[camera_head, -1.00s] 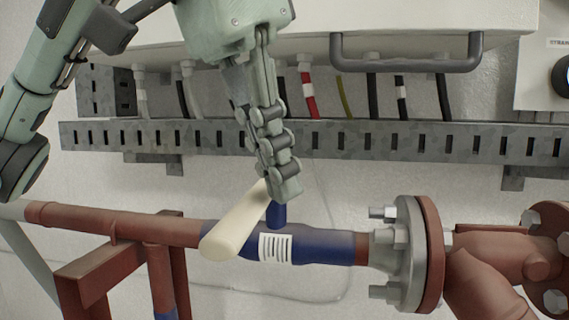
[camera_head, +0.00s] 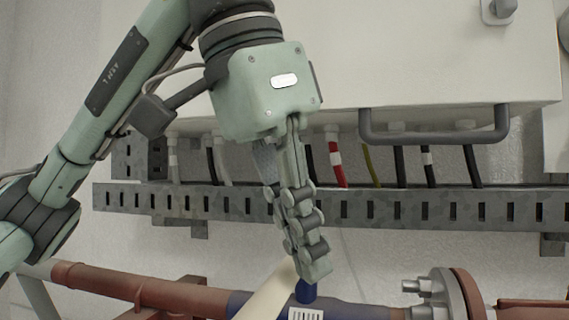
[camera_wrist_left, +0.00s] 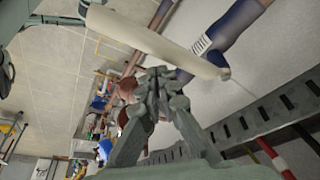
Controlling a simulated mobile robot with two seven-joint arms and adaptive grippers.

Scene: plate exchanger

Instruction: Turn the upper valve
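The valve has a long cream handle (camera_head: 266,297) on a short blue stem (camera_head: 306,293) above a blue pipe section (camera_head: 350,309). In the head view the handle points toward the lower left, its near end cut off by the bottom edge. My left gripper (camera_head: 317,268) points down at the stem end of the handle, fingers seen edge-on. In the left wrist view the fingertips (camera_wrist_left: 160,76) come together close beside the handle (camera_wrist_left: 150,38), with nothing visible between them. Whether they touch the handle is unclear. The blue pipe (camera_wrist_left: 228,30) passes behind it. My right gripper is not in view.
A slotted metal cable tray (camera_head: 395,208) runs behind the gripper, with several cables above it. A pale cabinet with a grey bar handle (camera_head: 433,138) hangs above. A bolted flange (camera_head: 450,294) stands right of the valve; brown pipe (camera_head: 130,287) runs left.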

